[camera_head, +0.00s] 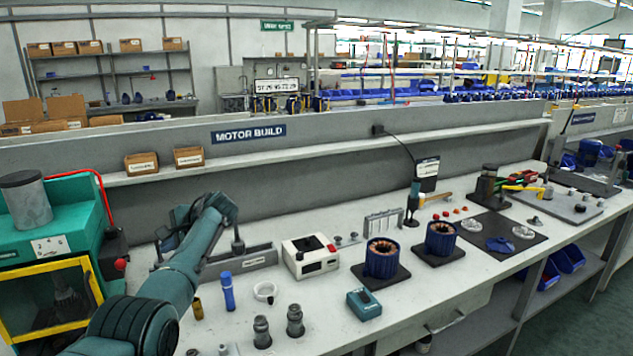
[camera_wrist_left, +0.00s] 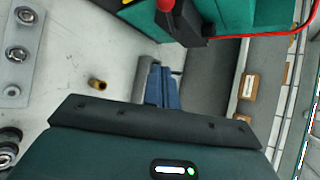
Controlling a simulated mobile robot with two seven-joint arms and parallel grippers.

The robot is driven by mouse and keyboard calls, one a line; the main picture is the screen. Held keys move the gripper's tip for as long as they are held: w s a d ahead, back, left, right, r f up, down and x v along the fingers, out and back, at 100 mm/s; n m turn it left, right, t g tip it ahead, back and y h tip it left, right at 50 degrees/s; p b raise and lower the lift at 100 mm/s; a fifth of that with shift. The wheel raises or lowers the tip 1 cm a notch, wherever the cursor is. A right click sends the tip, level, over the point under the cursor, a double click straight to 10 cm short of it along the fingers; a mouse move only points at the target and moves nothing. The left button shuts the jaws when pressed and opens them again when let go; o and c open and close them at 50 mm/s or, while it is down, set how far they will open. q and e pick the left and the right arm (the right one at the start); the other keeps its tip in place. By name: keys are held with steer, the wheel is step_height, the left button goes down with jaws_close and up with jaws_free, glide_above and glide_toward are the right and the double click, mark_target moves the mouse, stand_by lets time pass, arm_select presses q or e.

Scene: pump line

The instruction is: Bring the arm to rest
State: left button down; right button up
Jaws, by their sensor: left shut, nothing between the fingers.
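My left arm (camera_head: 172,285) comes in from the lower left of the head view and reaches over the left part of the bench. It bends at the wrist, and my left gripper (camera_head: 181,215) is raised above the bench, partly hidden behind my arm. In the left wrist view the blue-grey fingers (camera_wrist_left: 160,87) are together, with nothing between them. They point toward the green machine. My right gripper is in neither view.
The green machine (camera_head: 62,225) with a yellow-framed door stands left of my arm. The grey bench (camera_head: 340,325) holds a blue cylinder (camera_head: 228,291), grey fittings (camera_head: 295,320), a white box (camera_head: 310,256) and two blue stators. Small cartons (camera_head: 188,156) sit on the shelf behind.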

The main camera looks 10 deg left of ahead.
arm_select(q)
steer(key=s+d+f+n+t+h, duration=0.15)
steer(key=s+d+f, duration=0.35)
steer(key=s+f, duration=0.5)
steer(key=s+d+f+n+h, duration=0.3)
steer(key=s+d+f, duration=0.1)
steer(key=s+f, duration=0.6)
steer(key=s+d+r+n+h, duration=0.15)
steer(key=s+d, duration=0.25)
steer(key=s, duration=0.4)
steer(key=s+d+r+h, duration=0.1)
steer(key=s+d+h, duration=0.25)
steer(key=s, duration=0.35)
steer(key=s+d+r+h, duration=0.1)
steer(key=s+d, duration=0.3)
steer(key=s, duration=0.4)
steer(key=w+d+f+t+h, duration=0.1)
steer(key=w+d+f+t, duration=0.1)
steer(key=f, duration=0.3)
steer(key=w+d+f+t+h, duration=0.1)
steer(key=w+d+f+t, duration=0.2)
steer(key=f+t, duration=0.1)
steer(key=shift+w+d+f+h, duration=0.2)
steer(key=shift+w+f+h, duration=0.15)
steer(key=shift+f, duration=0.4)
steer(key=shift+a+t, duration=0.1)
steer(key=shift+t, duration=0.15)
